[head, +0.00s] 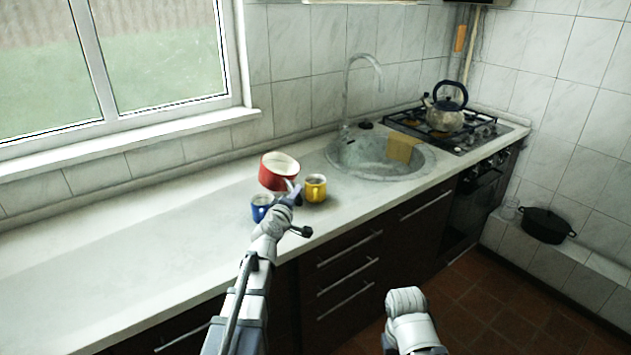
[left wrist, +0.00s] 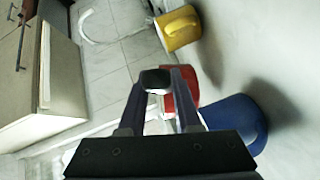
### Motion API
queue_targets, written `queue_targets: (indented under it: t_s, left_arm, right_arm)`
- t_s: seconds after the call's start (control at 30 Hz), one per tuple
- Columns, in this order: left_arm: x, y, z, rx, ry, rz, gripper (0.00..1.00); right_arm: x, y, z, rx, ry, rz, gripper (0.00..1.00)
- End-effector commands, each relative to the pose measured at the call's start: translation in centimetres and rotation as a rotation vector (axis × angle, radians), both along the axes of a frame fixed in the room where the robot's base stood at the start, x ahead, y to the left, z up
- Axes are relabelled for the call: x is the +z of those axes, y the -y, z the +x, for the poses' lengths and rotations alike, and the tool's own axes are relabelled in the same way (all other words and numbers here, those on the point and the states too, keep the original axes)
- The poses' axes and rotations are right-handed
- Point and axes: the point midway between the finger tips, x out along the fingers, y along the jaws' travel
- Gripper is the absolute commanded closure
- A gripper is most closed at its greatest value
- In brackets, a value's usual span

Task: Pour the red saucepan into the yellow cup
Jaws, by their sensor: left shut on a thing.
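The red saucepan (head: 270,178) is at the middle of the counter in the head view, its pale inside showing and its handle toward me. It also shows in the left wrist view (left wrist: 183,95), partly hidden by my fingers. My left gripper (head: 293,195) is shut on the saucepan's handle; the fingers also show in the left wrist view (left wrist: 158,85). I cannot tell whether the pan touches the counter. The yellow cup (head: 316,190) stands just right of the pan and shows in the left wrist view (left wrist: 178,28). My right gripper is not in view.
A blue cup (head: 261,208) stands close left of my left gripper, on the pale counter (head: 130,245). The sink (head: 370,158) with a sponge (head: 403,148) lies right, then a stove with a kettle (head: 444,118). The counter's left part is clear.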

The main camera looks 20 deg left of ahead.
Motion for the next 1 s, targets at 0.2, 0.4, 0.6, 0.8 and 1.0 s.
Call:
queue_targets:
  t_s: [0.2,0.4,0.6,0.8,1.0]
  left_arm:
    - [0.0,0.2,0.0,0.002,0.0,0.03,1.0]
    - [0.0,0.5,0.1,0.002,-0.003,0.052,1.0]
    - [-0.1,0.7,0.1,0.002,-0.005,0.074,1.0]
    - [-0.1,0.9,0.1,0.003,-0.006,0.096,1.0]
    - [-0.2,1.1,0.1,0.003,-0.009,0.119,1.0]
  right_arm:
    - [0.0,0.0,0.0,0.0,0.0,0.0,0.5]
    - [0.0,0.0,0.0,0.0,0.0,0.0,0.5]
    - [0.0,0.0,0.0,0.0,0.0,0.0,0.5]
    - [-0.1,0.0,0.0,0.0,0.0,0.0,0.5]
    - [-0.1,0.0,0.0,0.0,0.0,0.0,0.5]
